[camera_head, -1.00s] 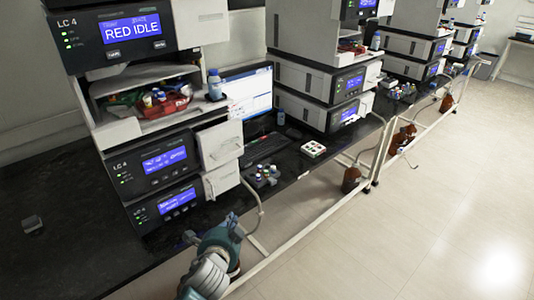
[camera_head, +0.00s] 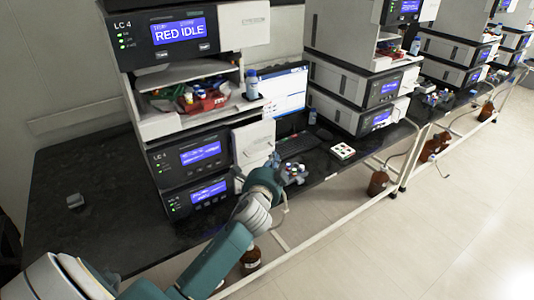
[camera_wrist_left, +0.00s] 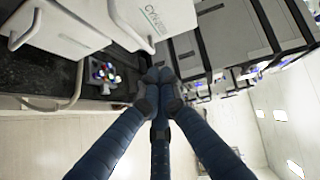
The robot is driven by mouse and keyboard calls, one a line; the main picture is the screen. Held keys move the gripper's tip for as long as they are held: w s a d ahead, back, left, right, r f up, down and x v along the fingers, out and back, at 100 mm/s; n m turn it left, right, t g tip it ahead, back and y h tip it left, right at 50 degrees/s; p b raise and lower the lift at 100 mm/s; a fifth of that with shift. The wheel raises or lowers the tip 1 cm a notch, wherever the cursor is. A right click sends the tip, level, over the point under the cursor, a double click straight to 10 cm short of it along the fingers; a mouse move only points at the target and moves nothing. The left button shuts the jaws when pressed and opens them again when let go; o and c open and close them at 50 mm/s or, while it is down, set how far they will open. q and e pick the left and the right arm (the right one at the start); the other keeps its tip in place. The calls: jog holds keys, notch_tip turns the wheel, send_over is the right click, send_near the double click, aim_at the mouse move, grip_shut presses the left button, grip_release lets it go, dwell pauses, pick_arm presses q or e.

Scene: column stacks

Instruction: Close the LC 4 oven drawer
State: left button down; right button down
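The LC 4 stack (camera_head: 181,157) stands on the black bench in the head view, with lit blue screens. White box-shaped parts stick out at the stack's right side; the upper one (camera_head: 254,143) shows a plain white face. I cannot tell which is the oven drawer or how far it is open. The lower one is mostly hidden behind my left gripper (camera_head: 258,172). In the left wrist view, a lower white block (camera_wrist_left: 62,32) and a larger labelled one (camera_wrist_left: 158,14) show. The left gripper's fingers (camera_wrist_left: 159,76) are together and empty, apart from both blocks. My right gripper is out of view.
Small vials (camera_head: 292,173) stand on the bench right of the gripper, with a keyboard (camera_head: 296,145) and a monitor (camera_head: 285,93) behind. A pale rail (camera_head: 330,225) runs along the bench front. Brown bottles (camera_head: 378,183) stand below.

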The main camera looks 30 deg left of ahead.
aim_at(260, 144)
pick_arm(q)
jog(key=a, duration=0.2)
jog(key=w+a, duration=0.1)
jog(key=shift+a+f+p, duration=0.1)
jog(key=shift+f+p, duration=0.25)
jog(key=a, duration=0.1)
jog(key=w+a, duration=0.1)
jog(key=a, duration=0.2)
jog(key=shift+w+a, duration=0.35)
